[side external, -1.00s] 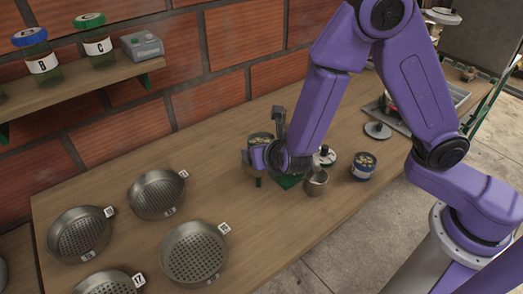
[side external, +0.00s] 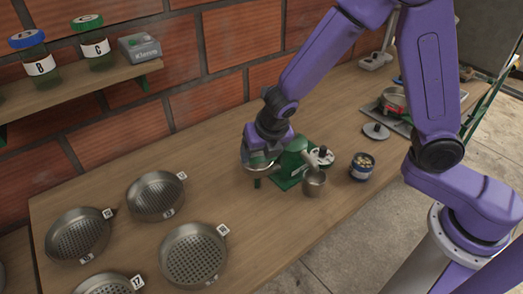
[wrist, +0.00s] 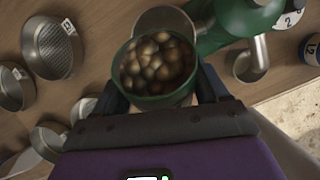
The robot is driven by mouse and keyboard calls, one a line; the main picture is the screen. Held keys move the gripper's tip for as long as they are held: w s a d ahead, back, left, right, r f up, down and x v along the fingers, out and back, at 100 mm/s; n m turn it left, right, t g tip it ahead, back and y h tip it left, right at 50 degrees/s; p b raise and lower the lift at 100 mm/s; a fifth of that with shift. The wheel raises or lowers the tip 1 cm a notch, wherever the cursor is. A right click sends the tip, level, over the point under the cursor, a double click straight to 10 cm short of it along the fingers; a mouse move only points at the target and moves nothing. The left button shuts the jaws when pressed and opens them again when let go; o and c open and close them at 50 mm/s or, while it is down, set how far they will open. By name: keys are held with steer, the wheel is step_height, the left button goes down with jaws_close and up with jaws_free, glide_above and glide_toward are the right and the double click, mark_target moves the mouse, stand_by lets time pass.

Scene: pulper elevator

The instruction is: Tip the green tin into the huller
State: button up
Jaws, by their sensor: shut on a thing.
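My gripper (wrist: 160,92) is shut on the green tin (wrist: 146,101), one finger on each side. In the wrist view the tin's open mouth faces the camera, with brown and tan beans (wrist: 157,62) inside. In the side view my gripper (side external: 262,158) points down just left of the green huller (side external: 293,158) and hides most of the tin. The huller body also shows in the wrist view (wrist: 240,22). A round steel rim (wrist: 160,16), apparently the huller's hopper, shows just beyond the tin. I cannot tell whether they touch.
A steel cup (side external: 314,184) stands under the huller's spout. A blue tin of beans (side external: 362,168) and a grey disc (side external: 376,131) stand to the right. Several sieves (side external: 195,255) lie at left. A wall shelf (side external: 90,80) holds jars. The front middle of the bench is clear.

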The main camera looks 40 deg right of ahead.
steer(key=shift+r+g, duration=0.1)
steer(key=shift+g, duration=0.7)
steer(key=shift+w+g+y, duration=0.15)
steer(key=shift+g+y, duration=0.55)
steer(key=shift+g, duration=0.3)
steer(key=g, duration=0.1)
steer(key=g+y, duration=0.1)
steer(key=g, duration=0.1)
steer(key=shift+w+d, duration=0.15)
steer(key=shift+w, duration=0.05)
steer(key=g, duration=0.1)
steer(key=g+y, duration=0.1)
steer(key=g, duration=0.1)
steer(key=shift+w+d, duration=0.15)
steer(key=shift+w, duration=0.2)
steer(key=shift+w+d+r+g+y, duration=0.1)
steer(key=shift+w+r+g+y, duration=0.2)
steer(key=shift+g, duration=0.35)
steer(key=shift+w+d+r+g+y, duration=0.1)
steer(key=shift+g+y, duration=0.25)
steer(key=shift+g, duration=0.35)
steer(key=shift+w+r+g+y, duration=0.1)
steer(key=shift+w+g+y, duration=0.2)
steer(key=shift+g, duration=0.35)
steer(key=shift+s, duration=0.1)
